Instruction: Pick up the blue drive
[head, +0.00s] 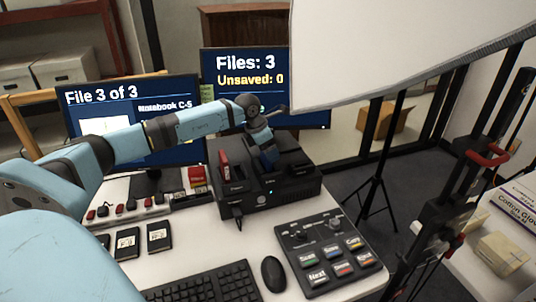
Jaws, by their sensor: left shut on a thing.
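A blue drive (269,160) stands at the middle of the black dock (262,195) on the white desk. My left gripper (266,148) reaches over the dock from the left and is shut on the blue drive from above. The drive's lower end is at the dock's top; I cannot tell whether it still sits in a slot. A red drive (224,162) stands upright in the dock's left slot. My right gripper is not in view.
A keyboard (205,284), a mouse (273,274) and a button panel (328,254) lie in front of the dock. Two monitors stand behind; the front one (80,122) reads "File 3 of 3". Black cartridges (159,236) lie at left. A large white panel (400,45) hangs at upper right.

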